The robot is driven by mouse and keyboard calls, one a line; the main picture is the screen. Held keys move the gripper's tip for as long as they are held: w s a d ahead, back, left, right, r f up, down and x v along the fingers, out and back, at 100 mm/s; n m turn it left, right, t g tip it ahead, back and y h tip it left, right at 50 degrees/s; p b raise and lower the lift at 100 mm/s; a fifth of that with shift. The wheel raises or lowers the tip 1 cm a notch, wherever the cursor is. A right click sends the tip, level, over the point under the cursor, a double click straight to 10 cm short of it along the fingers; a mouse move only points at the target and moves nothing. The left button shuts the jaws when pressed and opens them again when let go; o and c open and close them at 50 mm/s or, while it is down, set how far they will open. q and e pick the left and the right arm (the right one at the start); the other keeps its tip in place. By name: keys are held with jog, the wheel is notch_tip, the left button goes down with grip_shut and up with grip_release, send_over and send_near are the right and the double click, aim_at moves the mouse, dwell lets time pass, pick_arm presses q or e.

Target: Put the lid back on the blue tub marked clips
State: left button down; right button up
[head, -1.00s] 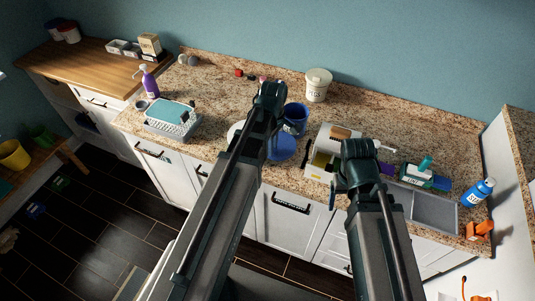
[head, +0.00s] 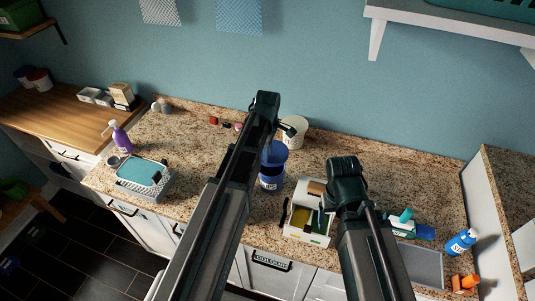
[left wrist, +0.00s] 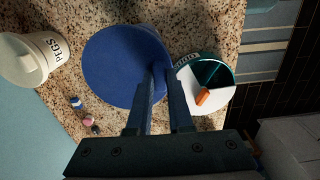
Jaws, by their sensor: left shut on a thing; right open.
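My left gripper (left wrist: 163,72) is shut on the edge of a round blue lid (left wrist: 118,62). In the head view, the blue tub (head: 270,182) stands on the counter beside my left arm, its pale label facing front. The lid is at or just above the tub's top; I cannot tell whether they touch.
A white tub marked PEGS (left wrist: 25,58) stands behind the lid. A round teal-and-white container (left wrist: 208,85) holding an orange piece is at the front. A grey basket (head: 143,184), purple bottle (head: 121,138), sink (head: 424,264) and blue bottle (head: 461,243) are also on the counter.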

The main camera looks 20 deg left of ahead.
pick_arm(q)
jog(key=shift+f, duration=0.2)
notch_tip(320, 180, down, 6)
jog(key=b, duration=0.6)
jog(key=shift+f+b, duration=0.15)
jog(key=shift+b, duration=0.2)
dwell(1.6)
jog(key=shift+c, duration=1.3)
grip_release()
jog(key=shift+r+p, duration=3.55)
jog(key=shift+p, duration=0.05)
